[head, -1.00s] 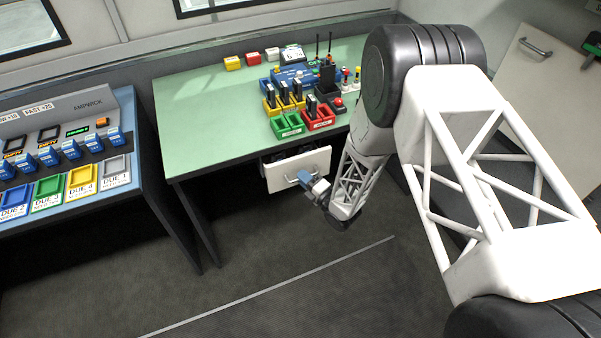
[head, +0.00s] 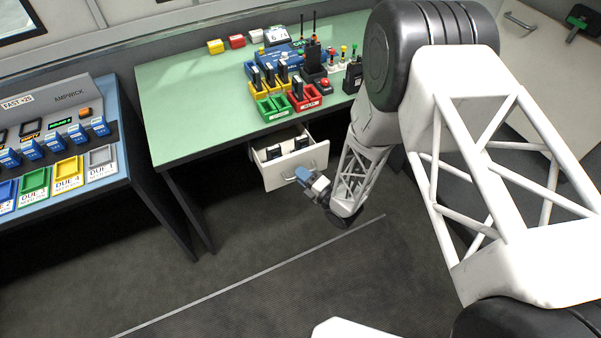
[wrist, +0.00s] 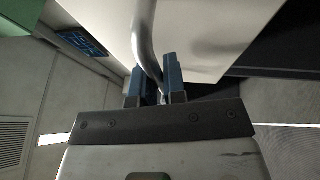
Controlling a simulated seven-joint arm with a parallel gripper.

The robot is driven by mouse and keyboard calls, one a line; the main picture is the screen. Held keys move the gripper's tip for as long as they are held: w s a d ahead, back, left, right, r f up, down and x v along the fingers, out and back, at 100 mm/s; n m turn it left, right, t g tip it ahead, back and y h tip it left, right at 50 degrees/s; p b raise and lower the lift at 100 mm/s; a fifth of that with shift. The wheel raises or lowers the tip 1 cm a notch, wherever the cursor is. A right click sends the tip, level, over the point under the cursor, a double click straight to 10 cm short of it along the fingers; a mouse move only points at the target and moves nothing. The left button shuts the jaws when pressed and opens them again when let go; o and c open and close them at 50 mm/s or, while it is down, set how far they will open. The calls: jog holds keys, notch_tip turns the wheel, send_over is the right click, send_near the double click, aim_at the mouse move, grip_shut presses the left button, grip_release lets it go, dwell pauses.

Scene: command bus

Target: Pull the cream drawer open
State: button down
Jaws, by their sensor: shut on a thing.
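The cream drawer (head: 283,176) under the green-topped desk stands partly open in the head view, with several dark items inside it. Its curved metal handle (wrist: 146,40) shows close up in the wrist view, and the drawer's cream front (wrist: 200,35) fills the upper part of that view. My gripper (wrist: 153,82) has its two blue fingers on either side of the handle and is shut on it. In the head view my gripper (head: 307,178) is at the drawer's front, and part of the handle is hidden behind it.
The green desk (head: 190,110) carries coloured trays, radios and small boxes above the drawer. A blue-edged console desk (head: 115,150) stands to the left. The dark floor (head: 240,260) in front of the drawer is clear.

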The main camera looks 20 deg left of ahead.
jog(key=c, duration=1.5)
grip_release()
jog(key=shift+d, duration=0.1)
jog(key=shift+v, duration=3.8)
